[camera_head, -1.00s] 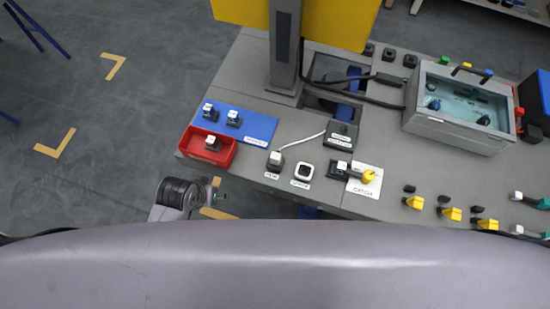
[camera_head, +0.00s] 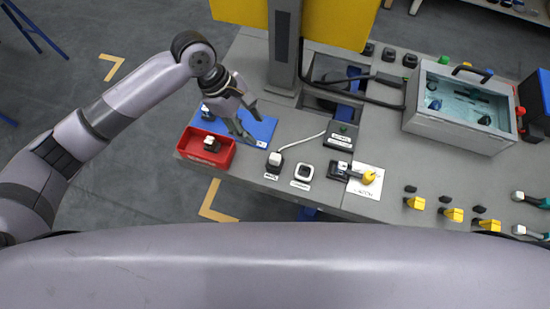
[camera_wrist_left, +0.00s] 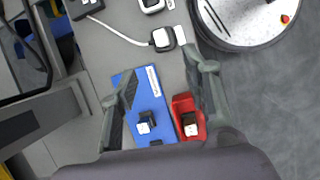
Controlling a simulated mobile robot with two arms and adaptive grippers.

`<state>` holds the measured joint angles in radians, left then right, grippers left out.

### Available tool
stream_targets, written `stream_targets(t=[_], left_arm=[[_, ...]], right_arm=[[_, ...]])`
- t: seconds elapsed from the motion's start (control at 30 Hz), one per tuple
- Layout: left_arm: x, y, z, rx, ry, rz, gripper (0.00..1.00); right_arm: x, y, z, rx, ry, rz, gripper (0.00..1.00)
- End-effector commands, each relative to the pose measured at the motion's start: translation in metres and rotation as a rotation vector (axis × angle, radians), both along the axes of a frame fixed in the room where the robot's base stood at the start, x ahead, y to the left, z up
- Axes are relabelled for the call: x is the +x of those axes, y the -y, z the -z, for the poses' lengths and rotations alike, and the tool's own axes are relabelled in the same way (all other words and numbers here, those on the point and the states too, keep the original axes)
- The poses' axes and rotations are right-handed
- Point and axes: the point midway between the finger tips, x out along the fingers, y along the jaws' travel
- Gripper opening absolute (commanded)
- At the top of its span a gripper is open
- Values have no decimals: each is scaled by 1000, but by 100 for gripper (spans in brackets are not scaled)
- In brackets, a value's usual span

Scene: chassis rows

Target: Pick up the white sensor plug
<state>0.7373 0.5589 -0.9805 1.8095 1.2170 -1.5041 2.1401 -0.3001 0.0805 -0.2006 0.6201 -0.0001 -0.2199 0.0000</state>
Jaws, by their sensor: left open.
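Several white-topped plugs with dark bodies are in view; I cannot tell which is the sensor plug. One (camera_head: 207,113) is on the blue mat (camera_head: 262,130), another (camera_head: 211,144) is in the red tray (camera_head: 222,158), and a third (camera_head: 275,161), with a white cable, stands on the bench right of the tray. My left gripper (camera_head: 254,129) is open and empty above the blue mat, hiding part of it. In the left wrist view its fingers (camera_wrist_left: 164,66) are spread, with a mat plug (camera_wrist_left: 146,122), the tray plug (camera_wrist_left: 190,124) and the cabled plug (camera_wrist_left: 163,39) below.
A white-framed socket (camera_head: 303,171) and a yellow-handled part (camera_head: 368,177) on a white card lie to the right. A grey box with a clear top (camera_head: 460,105) stands at the back right. A post (camera_head: 284,50) rises behind the mat.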

Motion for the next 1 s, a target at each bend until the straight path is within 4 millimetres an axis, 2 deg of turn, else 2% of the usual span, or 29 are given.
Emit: stream_targets(t=[0.17,0.27,0.6,0.7,1.0], left_arm=[[7,-6,-1,26,-57,-98,43],[5,-1,12,26,-62,-100,43],[-4,27,80,25,-59,-98,43],[-5,32,94,25,-56,-97,43],[-10,42,115,25,-56,-96,43]], right_arm=[[0,0,0,0,0,0,48],[0,0,-1,0,0,0,48],[0,0,-2,0,0,0,48],[0,-1,-2,0,0,0,48],[0,0,-4,0,1,1,48]])
